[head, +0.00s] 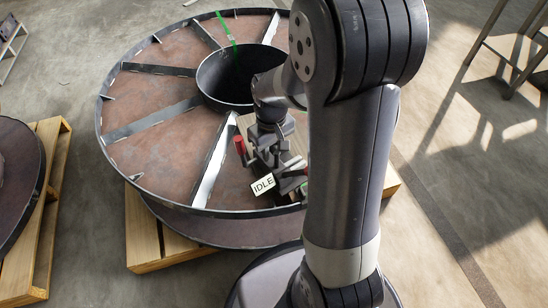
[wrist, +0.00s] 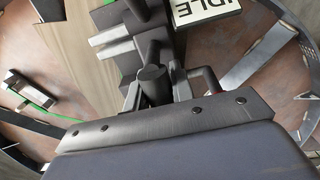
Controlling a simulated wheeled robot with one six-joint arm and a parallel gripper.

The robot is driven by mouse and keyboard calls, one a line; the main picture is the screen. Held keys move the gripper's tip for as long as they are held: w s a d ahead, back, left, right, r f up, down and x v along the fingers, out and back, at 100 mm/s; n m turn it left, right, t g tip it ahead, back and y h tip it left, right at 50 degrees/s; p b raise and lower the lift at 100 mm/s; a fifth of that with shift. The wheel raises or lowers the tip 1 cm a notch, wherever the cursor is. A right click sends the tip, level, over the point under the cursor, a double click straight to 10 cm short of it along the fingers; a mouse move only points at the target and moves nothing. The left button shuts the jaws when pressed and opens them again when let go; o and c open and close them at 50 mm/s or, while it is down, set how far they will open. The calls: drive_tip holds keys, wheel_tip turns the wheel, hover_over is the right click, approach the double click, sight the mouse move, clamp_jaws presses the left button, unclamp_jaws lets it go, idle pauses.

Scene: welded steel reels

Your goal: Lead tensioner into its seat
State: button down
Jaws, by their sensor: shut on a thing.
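The tensioner is a dark grey tool (head: 262,160) with a red handle (head: 240,146) and a white tag reading IDLE (head: 263,184). My gripper (head: 266,136) is shut on it and holds it over the near part of the large reel. In the wrist view the tool (wrist: 125,60) sits just beyond my gripper (wrist: 152,80), with its tag (wrist: 205,8) at the top. I cannot make out the seat. The tool's underside is hidden, so I cannot tell whether it touches anything.
The large steel reel (head: 160,135), with radial ribs and an open hub (head: 232,78), lies flat on a wooden pallet (head: 145,230). A green strap (head: 228,32) crosses its far rim. A metal frame (head: 500,50) stands right. Floor between is clear.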

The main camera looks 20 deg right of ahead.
wheel_tip(320, 180, up, 10)
drive_tip(key=p, duration=0.3)
drive_tip(key=shift+r+p, duration=0.1)
drive_tip(key=shift+p, duration=0.2)
drive_tip(key=shift+w, duration=0.15)
idle(0.3)
drive_tip(key=w+f+m, duration=0.3)
drive_tip(key=w+f, duration=0.2)
drive_tip(key=w, duration=0.2)
wheel_tip(320, 180, up, 14)
drive_tip(key=s+p, duration=0.2)
drive_tip(key=p, duration=2.1)
drive_tip(key=shift+r+p, duration=0.2)
drive_tip(key=shift+p, duration=0.2)
drive_tip(key=shift+s, duration=0.1)
drive_tip(key=shift+f, duration=0.15)
